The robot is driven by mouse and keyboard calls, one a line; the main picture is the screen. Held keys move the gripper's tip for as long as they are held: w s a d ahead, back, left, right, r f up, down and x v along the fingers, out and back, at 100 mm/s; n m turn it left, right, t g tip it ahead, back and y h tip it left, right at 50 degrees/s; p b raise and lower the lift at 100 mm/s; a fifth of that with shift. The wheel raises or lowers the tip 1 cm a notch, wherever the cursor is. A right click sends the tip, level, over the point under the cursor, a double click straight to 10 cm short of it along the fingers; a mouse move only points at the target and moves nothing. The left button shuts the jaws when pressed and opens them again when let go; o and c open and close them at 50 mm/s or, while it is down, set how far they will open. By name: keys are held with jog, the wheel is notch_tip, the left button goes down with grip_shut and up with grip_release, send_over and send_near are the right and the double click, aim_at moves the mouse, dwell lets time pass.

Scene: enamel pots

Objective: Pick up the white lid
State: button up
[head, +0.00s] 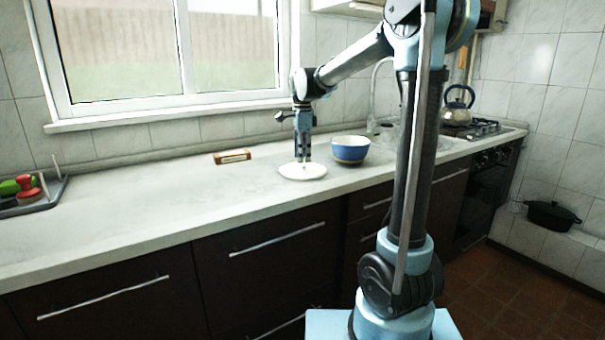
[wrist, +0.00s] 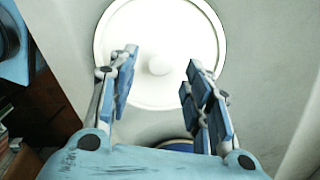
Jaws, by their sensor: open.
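The white lid (head: 291,171) lies flat on the pale countertop (head: 190,193), just left of a blue bowl. In the wrist view the round lid (wrist: 160,30) fills the upper middle, with a raised knob (wrist: 160,63) at its centre. My gripper (head: 304,160) points straight down over the lid in the head view, its tips close to the lid's surface. In the wrist view my gripper (wrist: 160,72) is open, with one finger on each side of the knob and nothing held. I cannot tell whether the tips touch the lid.
The blue bowl (head: 350,150) with a pale rim stands right of the lid, close to my gripper. A small wooden box (head: 232,157) lies to the left. A dark tray (head: 30,203) with red and green items sits far left. The counter between is clear.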

aim_at(303, 168)
jog(key=shift+f, duration=1.5)
grip_shut()
jog(key=shift+r, duration=0.1)
